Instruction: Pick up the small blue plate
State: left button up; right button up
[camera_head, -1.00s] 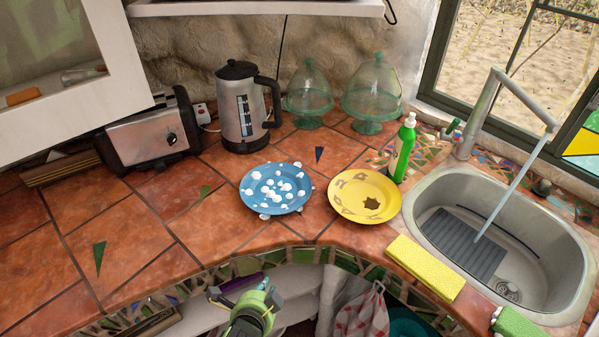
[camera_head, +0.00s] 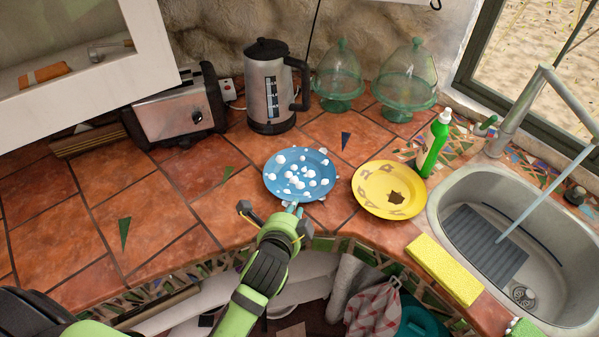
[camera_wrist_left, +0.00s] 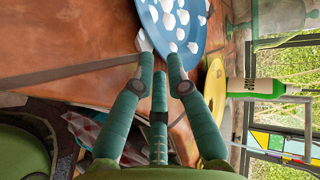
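The small blue plate (camera_head: 272,183) lies on the tiled counter with several white lumps or dots on it. In the left wrist view, part of the plate (camera_wrist_left: 199,20) shows at the top, just beyond the fingertips. My left gripper (camera_head: 288,212) is at the plate's near edge, over the counter's front rim. Its green fingers (camera_wrist_left: 160,62) are apart, with a gap between the tips and no clear grip on the rim. Whether a fingertip touches the plate cannot be told. My right gripper is not in view.
A yellow plate (camera_head: 374,183) lies close to the right, with a green bottle (camera_head: 432,146) beside it. A kettle (camera_head: 270,90), toaster (camera_head: 178,110) and glass domes (camera_head: 406,80) stand behind. A yellow sponge (camera_head: 444,270) lies by the sink (camera_head: 570,250). The left counter is clear.

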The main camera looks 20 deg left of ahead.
pick_arm(q)
jog(key=x, duration=0.2)
jog(key=shift+w+f, duration=0.1)
jog(key=shift+w, duration=0.15)
jog(key=shift+w+f, duration=0.1)
jog(key=shift+w, duration=0.05)
grip_shut()
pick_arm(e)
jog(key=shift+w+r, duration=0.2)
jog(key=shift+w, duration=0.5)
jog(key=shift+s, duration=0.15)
